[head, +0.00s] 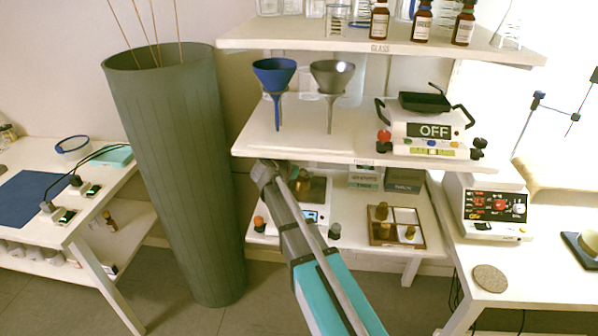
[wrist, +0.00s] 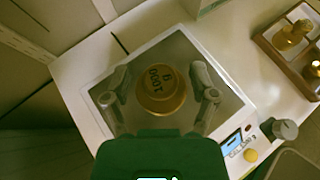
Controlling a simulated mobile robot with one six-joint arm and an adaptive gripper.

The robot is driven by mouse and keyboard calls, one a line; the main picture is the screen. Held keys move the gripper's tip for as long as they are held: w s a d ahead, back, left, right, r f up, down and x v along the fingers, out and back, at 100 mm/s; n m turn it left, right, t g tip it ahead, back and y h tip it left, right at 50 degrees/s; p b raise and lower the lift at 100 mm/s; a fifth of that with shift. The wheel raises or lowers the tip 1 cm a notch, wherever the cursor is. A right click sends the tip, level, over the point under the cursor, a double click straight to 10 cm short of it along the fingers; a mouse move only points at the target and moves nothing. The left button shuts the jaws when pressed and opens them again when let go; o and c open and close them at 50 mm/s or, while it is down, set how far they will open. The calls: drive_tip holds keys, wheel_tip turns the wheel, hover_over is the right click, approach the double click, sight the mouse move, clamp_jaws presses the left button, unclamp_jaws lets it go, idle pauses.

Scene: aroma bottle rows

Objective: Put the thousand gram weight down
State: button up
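The thousand gram weight (wrist: 162,92) is a gold cylinder, seen from above in the wrist view with its marking upside down. It rests on the dark square pan of a white balance (wrist: 208,58). My gripper (wrist: 160,92) is open, with one finger on each side of the weight and a small gap visible at both sides. In the head view my arm reaches to the balance (head: 318,190) on the lower shelf and hides part of it. The balance's lit blue display (wrist: 232,143) is too small to read surely.
A wooden tray (wrist: 262,42) with smaller brass weights stands right of the balance. The shelf with funnels (head: 300,140) hangs above. A tall green bin (head: 175,180) stands to the left.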

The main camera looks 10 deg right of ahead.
drive_tip(key=shift+r, duration=0.1)
idle(0.3)
drive_tip(key=shift+s+a+r+p, duration=0.3)
drive_tip(key=shift+a+r+p, duration=0.05)
drive_tip(key=shift+p, duration=0.05)
drive_tip(key=s+a+r+p, duration=0.1)
drive_tip(key=s+a, duration=0.8)
drive_tip(key=a, duration=0.3)
drive_tip(key=shift+s+a+r+p, duration=0.15)
drive_tip(key=shift+s+r+p, duration=0.05)
drive_tip(key=shift+r+p, duration=0.15)
